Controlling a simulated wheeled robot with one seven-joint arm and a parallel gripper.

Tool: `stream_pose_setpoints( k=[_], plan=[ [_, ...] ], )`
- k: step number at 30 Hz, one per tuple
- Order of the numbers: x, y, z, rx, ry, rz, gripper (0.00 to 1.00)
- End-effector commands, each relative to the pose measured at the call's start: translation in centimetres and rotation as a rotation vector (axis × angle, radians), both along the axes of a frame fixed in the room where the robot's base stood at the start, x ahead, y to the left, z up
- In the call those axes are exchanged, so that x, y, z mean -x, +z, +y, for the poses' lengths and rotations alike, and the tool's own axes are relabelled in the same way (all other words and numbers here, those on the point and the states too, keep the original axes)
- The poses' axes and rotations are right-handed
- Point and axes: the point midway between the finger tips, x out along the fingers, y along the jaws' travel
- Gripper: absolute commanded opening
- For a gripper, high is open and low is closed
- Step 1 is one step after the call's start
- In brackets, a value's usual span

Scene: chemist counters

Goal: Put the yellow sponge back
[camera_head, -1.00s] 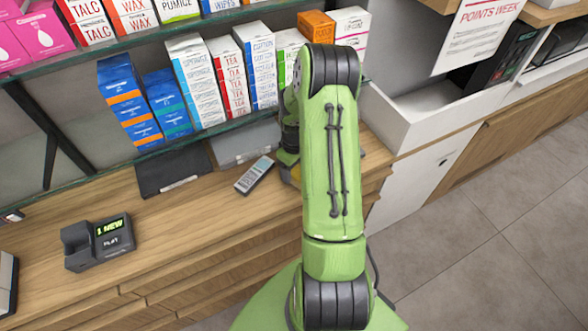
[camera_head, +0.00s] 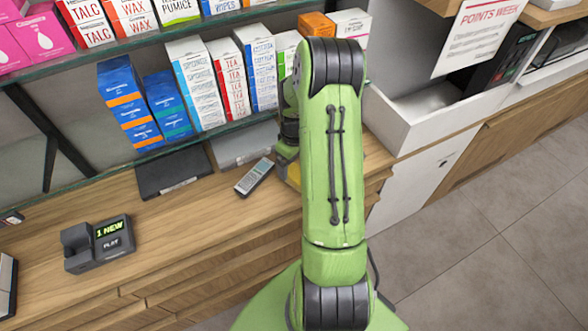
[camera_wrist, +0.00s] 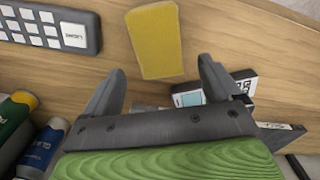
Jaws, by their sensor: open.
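The yellow sponge (camera_wrist: 155,40) lies on the wooden counter in the wrist view, just beyond my fingertips and roughly centred between them. In the head view only a sliver of the sponge (camera_head: 293,172) shows beside my arm, which hides the rest. My gripper (camera_wrist: 160,75) is open and empty, its two grey fingers spread wide. In the head view my gripper (camera_head: 286,155) is mostly hidden behind the green arm, at the right part of the counter.
A grey handset with keys (camera_head: 255,177) lies left of the sponge. Shelves with several boxes (camera_head: 191,80) rise behind the counter. A small device with a screen (camera_wrist: 208,94) lies near my right finger in the wrist view.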

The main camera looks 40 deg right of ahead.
Motion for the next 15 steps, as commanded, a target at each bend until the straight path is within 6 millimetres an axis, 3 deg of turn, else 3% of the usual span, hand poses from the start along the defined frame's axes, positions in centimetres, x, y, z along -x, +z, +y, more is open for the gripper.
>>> stream_pose_setpoints(
  k=[1,6,12,15],
  plan=[
    [-0.1,1.7,-0.1,0.006,-0.001,-0.005,0.91],
    [0.0,5.8,0.0,0.004,-0.001,-0.003,0.91],
    [0.0,8.1,0.2,0.005,0.0,-0.003,0.91],
    [-0.1,10.5,1.9,0.029,0.002,-0.023,0.91]
  ],
)
